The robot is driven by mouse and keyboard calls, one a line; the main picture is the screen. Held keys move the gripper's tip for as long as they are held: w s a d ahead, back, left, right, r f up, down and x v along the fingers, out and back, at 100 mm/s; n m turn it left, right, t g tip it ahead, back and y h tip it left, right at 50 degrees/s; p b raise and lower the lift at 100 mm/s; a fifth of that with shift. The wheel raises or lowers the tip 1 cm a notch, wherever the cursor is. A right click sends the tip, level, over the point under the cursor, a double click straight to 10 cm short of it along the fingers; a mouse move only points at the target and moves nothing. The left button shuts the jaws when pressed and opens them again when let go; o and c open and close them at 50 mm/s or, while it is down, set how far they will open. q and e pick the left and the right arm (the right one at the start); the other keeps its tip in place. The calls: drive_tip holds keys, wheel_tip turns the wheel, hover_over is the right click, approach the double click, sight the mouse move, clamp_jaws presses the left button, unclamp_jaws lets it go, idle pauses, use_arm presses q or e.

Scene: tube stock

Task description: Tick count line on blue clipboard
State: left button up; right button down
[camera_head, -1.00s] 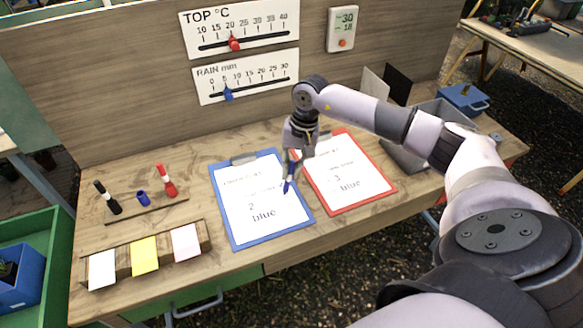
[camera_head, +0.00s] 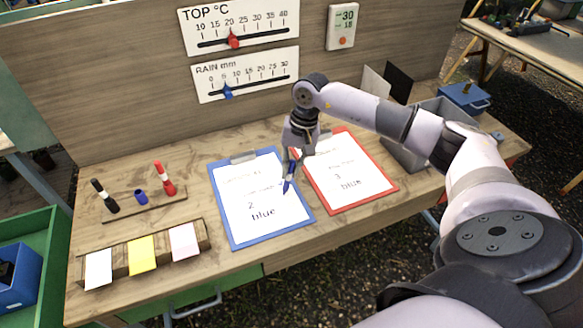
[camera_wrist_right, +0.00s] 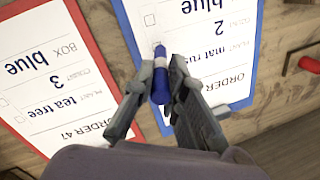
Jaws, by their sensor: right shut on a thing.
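The blue clipboard (camera_head: 234,240) lies flat on the bench with a white sheet reading "2" and "blue". My right gripper (camera_head: 292,163) is above its right edge, shut on a blue marker (camera_head: 288,184) that points down toward the sheet. In the right wrist view the gripper (camera_wrist_right: 163,92) holds the blue marker (camera_wrist_right: 161,72) by its body. The marker's tip is near a small box on the count line of the blue clipboard's sheet (camera_wrist_right: 200,60). Whether the tip touches the paper cannot be told. My left gripper does not show.
The red clipboard (camera_head: 345,208) lies right beside the blue one. A pen stand (camera_head: 146,211) holds a black marker (camera_head: 104,196), a red marker (camera_head: 164,180) and a blue cap (camera_head: 140,196). Card stacks (camera_head: 142,254) sit at the front left. A grey bin (camera_head: 405,155) stands behind my right arm.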

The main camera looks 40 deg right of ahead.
drive_tip(key=shift+s+d+b, duration=0.15)
drive_tip(key=shift+s+b, duration=0.15)
idle(0.6)
drive_tip(key=shift+b, duration=0.35)
drive_tip(key=shift+w+d+b, duration=0.45)
drive_tip(key=shift+w, duration=0.05)
idle(0.8)
drive_tip(key=shift+b, duration=0.3)
drive_tip(key=shift+r, duration=0.1)
idle(0.5)
drive_tip(key=shift+a+p+v, duration=0.15)
drive_tip(key=shift+p+v, duration=0.15)
drive_tip(key=shift+v, duration=0.4)
drive_tip(key=shift+a+p+v, duration=0.15)
drive_tip(key=shift+p+v, duration=0.1)
drive_tip(key=shift+v, duration=0.4)
